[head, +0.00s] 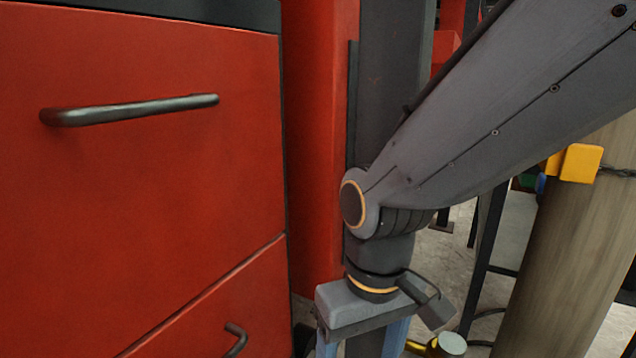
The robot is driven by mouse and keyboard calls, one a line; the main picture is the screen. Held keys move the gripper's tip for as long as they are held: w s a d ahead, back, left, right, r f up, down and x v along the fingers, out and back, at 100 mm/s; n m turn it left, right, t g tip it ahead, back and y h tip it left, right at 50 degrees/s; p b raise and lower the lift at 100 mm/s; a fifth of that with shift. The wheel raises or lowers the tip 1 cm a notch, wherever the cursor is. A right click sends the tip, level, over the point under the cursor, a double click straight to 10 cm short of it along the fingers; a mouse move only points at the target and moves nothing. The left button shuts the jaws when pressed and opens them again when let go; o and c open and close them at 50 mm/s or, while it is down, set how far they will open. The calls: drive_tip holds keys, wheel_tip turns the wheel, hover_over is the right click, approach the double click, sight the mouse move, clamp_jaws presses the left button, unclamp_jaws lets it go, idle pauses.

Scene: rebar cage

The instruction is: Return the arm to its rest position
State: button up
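My arm reaches in from the upper right and bends down at a joint with an orange ring near the middle of the head view. My gripper (361,341) hangs below it, pointing down at the bottom edge. Its two bluish fingers stand wide apart, and nothing shows held between their visible upper parts. The fingertips are cut off by the frame. The gripper is to the right of a red drawer cabinet (150,200), with a gap showing between them.
The cabinet has dark bar handles, the upper one (130,109) jutting out. A red panel and dark post (385,60) stand behind the arm. A wooden round column (565,240) with a yellow block (580,163) stands right. Concrete floor (447,262) shows between.

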drive_tip(key=d+r+m+p, duration=0.4)
drive_tip(key=d+r+p, duration=0.9)
drive_tip(key=r+p, duration=0.4)
drive_tip(key=s+p, duration=0.1)
drive_tip(key=p, duration=0.4)
drive_tip(key=shift+d+m+h, duration=0.3)
